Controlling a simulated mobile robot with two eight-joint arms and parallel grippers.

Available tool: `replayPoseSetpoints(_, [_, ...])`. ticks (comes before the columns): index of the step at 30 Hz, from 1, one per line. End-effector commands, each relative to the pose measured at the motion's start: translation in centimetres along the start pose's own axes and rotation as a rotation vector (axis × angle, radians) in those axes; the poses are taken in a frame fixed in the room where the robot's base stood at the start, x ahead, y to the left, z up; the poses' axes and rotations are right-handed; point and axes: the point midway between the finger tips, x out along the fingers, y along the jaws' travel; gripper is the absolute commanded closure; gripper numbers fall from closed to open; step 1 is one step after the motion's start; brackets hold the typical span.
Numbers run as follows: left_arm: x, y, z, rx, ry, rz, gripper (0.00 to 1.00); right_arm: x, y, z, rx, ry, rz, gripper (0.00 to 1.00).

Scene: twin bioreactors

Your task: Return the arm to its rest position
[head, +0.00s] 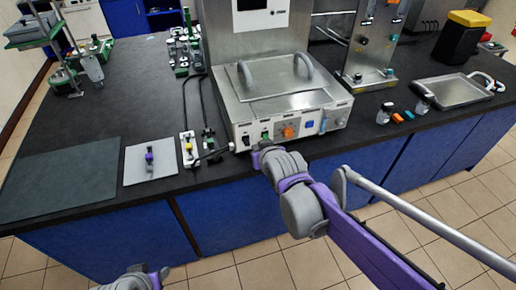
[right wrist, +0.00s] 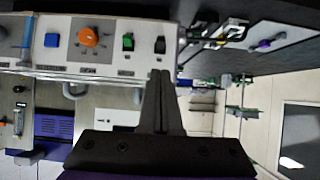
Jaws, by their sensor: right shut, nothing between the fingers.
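My right arm reaches in from the lower right of the head view. Its gripper (head: 258,150) is at the front of the steel bioreactor base (head: 335,112), close to the lower left of its control panel. In the right wrist view the fingers (right wrist: 160,76) are together and empty. They point at the panel's edge near a black switch (right wrist: 160,45), with a green switch (right wrist: 128,42) and an orange knob (right wrist: 89,37) beside it. I cannot tell whether the fingertips touch the panel. Part of my left arm shows at the bottom edge of the head view; its gripper does not show.
The dark bench (head: 150,80) carries a grey plate with a small purple-marked part (head: 149,158), cables and connectors (head: 190,150) left of the base, and small bottles (head: 384,113) and a steel tray (head: 450,92) at right. The tiled floor (head: 300,268) before the blue cabinets is clear.

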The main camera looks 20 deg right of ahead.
Motion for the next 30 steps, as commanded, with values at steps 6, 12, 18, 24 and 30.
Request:
replayPoseSetpoints(6, [0.0,0.0,0.0,0.0,0.0,0.0,0.5,0.0,0.0,0.0,0.0,0.0,0.0,1.0])
replayPoseSetpoints(12, [0.0,0.0,0.0,0.0,0.0,0.0,0.5,0.0,0.0,0.0,0.0,0.0,0.0,1.0])
replayPoseSetpoints(18, [0.0,0.0,0.0,0.0,0.0,0.0,0.5,-0.9,0.2,1.0,0.002,-0.025,0.004,1.0])
replayPoseSetpoints(24, [0.0,0.0,0.0,0.0,0.0,0.0,0.5,-6.4,1.3,8.4,0.012,-0.201,0.021,1.0])
replayPoseSetpoints(30, [0.0,0.0,0.0,0.0,0.0,0.0,0.5,-12.0,1.9,17.2,0.024,-0.398,0.028,1.0])
